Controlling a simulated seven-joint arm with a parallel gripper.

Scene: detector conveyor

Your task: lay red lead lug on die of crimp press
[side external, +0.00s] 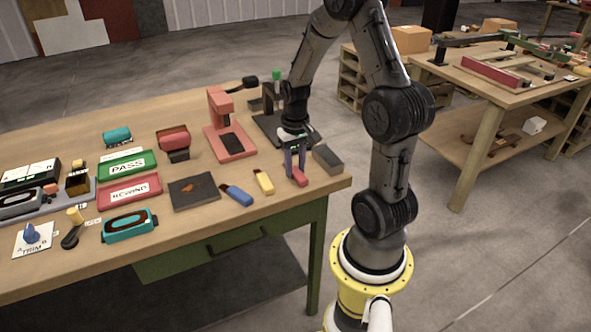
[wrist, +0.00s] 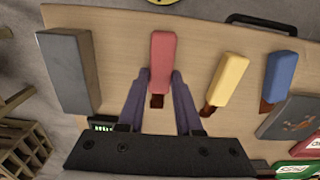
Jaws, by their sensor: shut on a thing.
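The red lead (side external: 302,181) lies near the table's right front edge. In the wrist view the red lead (wrist: 162,58) is a red block with a copper-brown lug (wrist: 157,101) pointing toward my gripper. My gripper (wrist: 161,76) has its two purple fingers on either side of the red lead and is shut on it. In the side view my gripper (side external: 296,174) reaches down to it at table height. A red press-like machine (side external: 220,105) and a dark stand with a green top (side external: 276,76) stand behind; I cannot tell which is the crimp press. No die shows clearly.
A yellow lead (side external: 263,182) and a blue lead (side external: 236,195) lie to the left. A grey block (side external: 328,159) stands close on the right. A dark mat (side external: 180,200), a green PASS tray (side external: 143,174) and a red tray (side external: 156,203) lie further left.

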